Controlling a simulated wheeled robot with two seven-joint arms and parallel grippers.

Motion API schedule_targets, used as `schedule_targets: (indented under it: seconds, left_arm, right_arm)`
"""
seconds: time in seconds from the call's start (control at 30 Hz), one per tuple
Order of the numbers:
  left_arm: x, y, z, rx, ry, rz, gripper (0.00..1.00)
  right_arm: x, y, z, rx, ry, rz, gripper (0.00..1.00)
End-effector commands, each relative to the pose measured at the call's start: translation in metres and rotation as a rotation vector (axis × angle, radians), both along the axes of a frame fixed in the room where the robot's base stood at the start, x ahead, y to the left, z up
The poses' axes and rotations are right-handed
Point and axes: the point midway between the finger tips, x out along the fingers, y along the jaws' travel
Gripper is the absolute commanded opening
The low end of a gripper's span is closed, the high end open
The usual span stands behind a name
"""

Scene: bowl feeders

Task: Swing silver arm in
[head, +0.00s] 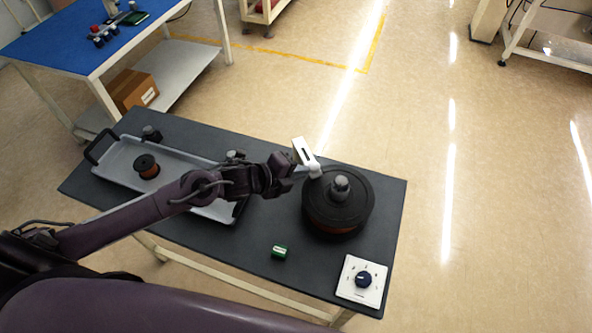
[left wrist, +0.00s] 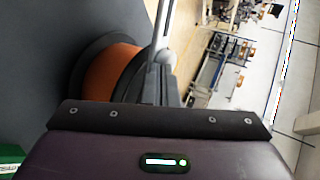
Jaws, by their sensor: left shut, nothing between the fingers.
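The silver arm (head: 315,173) shows at the upper left edge of the black spool-like bowl (head: 325,224), which has a copper-orange side and a grey central knob. A pale slotted plate (head: 304,150) stands up beside the arm. In the left wrist view the silver arm (left wrist: 162,38) is a thin rod with a rounded joint, beside the orange-sided bowl (left wrist: 113,80). My left gripper (head: 291,174) is shut and empty, close to the silver arm's joint. Whether it touches the arm I cannot tell. My right gripper is not in view.
A green block (head: 279,252) and a white dial panel (head: 361,281) are at the front. A blue-topped bench (head: 60,45) stands behind.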

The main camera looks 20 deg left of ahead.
Motion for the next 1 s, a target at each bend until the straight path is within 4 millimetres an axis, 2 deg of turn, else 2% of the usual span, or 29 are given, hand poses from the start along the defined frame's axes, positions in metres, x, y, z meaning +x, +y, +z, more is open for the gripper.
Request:
schedule_targets:
  seconds: [0.13,0.23,0.57,1.0]
  left_arm:
    - [0.006,-0.014,-0.002,-0.005,0.000,0.046,0.00]
    - [0.007,-0.017,0.000,-0.001,0.001,0.046,0.00]
    - [0.006,-0.016,0.000,-0.001,0.002,0.045,0.00]
    - [0.003,-0.001,0.000,-0.001,0.002,0.045,0.00]
  right_arm:
    - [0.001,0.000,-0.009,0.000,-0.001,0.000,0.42]
    - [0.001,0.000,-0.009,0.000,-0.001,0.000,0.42]
    - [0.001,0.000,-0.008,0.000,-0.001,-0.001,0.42]
    - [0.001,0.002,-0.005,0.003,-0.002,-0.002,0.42]
